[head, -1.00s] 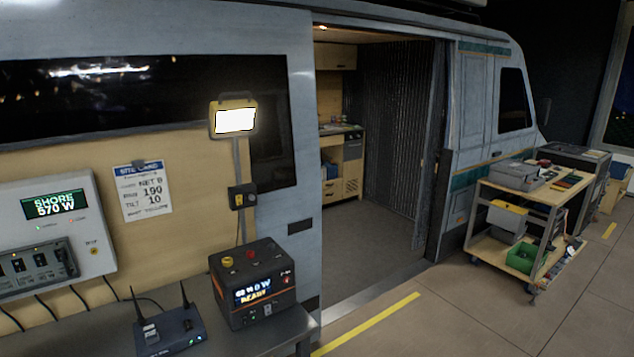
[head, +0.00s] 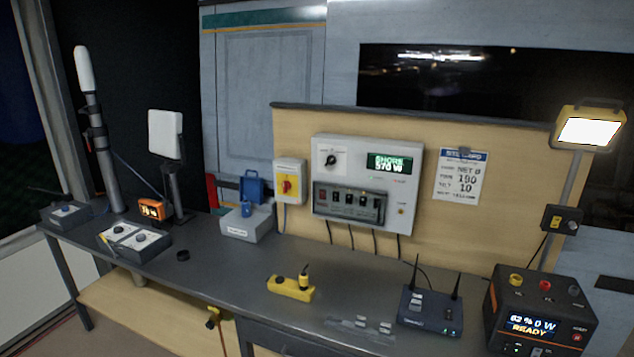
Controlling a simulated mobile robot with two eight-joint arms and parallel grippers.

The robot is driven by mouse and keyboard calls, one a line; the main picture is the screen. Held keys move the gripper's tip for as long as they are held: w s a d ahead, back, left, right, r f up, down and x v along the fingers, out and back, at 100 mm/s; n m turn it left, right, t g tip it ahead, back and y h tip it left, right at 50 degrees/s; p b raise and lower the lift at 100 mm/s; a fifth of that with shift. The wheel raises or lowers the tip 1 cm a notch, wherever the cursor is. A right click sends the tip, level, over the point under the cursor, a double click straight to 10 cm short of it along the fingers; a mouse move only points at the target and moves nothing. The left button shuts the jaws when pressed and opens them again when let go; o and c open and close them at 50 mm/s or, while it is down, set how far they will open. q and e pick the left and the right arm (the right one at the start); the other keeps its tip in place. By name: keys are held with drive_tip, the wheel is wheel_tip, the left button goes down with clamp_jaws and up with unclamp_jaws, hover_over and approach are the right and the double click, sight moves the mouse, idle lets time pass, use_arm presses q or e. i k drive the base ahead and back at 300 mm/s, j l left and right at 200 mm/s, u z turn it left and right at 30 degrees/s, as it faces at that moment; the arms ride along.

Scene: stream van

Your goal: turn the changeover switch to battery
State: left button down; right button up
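A white power panel (head: 352,149) is fixed to the wooden backboard behind the bench. Its green-lit display (head: 389,163) reads SHORE 570 W. A black rotary knob (head: 330,160) sits at the panel's upper left, likely the changeover switch; its markings are too small to read. A row of breakers (head: 350,201) is below it. A black and orange battery unit (head: 540,312) stands at the bench's right end, its display reading 62 %, 0 W, READY. Neither of my grippers is in view.
A red-and-yellow rotary switch (head: 288,184) and a blue socket box (head: 247,215) are left of the panel. A yellow block (head: 290,287) and a router with antennas (head: 430,308) stand on the bench (head: 222,268). A lit lamp (head: 590,130) is at right.

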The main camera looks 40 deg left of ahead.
sight(331, 160)
drive_tip(key=u, duration=1.2)
